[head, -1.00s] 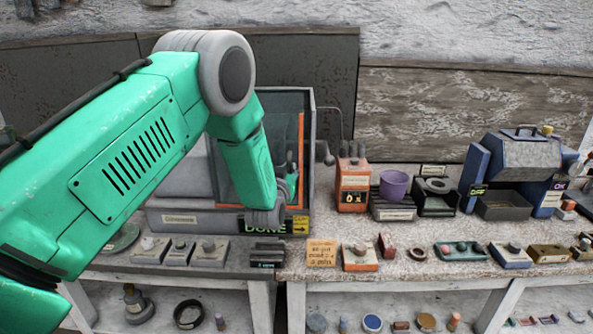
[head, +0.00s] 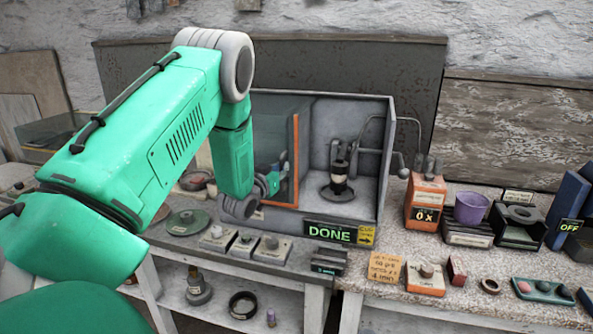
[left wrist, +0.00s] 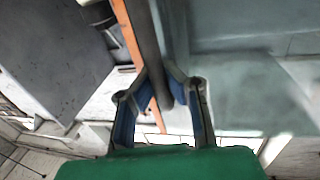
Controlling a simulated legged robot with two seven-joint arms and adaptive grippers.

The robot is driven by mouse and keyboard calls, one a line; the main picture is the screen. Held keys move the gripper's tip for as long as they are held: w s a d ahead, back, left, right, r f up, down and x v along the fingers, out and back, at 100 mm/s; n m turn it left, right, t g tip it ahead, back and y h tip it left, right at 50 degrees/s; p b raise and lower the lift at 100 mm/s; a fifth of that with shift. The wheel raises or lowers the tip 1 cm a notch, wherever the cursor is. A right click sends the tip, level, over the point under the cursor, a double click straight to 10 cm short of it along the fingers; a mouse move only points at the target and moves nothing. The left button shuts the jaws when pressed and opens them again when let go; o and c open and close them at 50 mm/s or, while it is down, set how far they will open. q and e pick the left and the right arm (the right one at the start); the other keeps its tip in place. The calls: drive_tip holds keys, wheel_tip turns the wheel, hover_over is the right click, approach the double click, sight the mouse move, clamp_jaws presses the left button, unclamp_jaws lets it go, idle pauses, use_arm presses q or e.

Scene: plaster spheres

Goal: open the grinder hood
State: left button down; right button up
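The grinder hood (head: 272,135) is a dark, see-through sliding panel with an orange edge strip, on the front of a grey box (head: 387,130). It stands slid to the left, and the right part of the box is uncovered. A dark spindle-like device (head: 338,180) shows inside. My left gripper (head: 270,184) is at the hood just left of the orange strip. In the left wrist view, its blue-padded fingers (left wrist: 160,85) close around a dark upright bar (left wrist: 150,45) beside the orange strip. My right gripper is not in view.
A sign (head: 330,232) reading DONE is on the box's front. Small blocks with knobs (head: 272,248) stand along the bench's front edge. An orange canister (head: 425,200) and a purple cup (head: 471,208) stand right of the box.

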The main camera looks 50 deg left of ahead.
use_arm(q)
drive_tip(key=shift+s+a+f, duration=0.2)
drive_tip(key=shift+s+f, duration=0.05)
drive_tip(key=c, duration=1.6)
unclamp_jaws()
drive_tip(key=shift+w+a, duration=0.1)
drive_tip(key=shift+r, duration=0.1)
drive_tip(key=v, duration=1.2)
drive_tip(key=shift+w, duration=0.1)
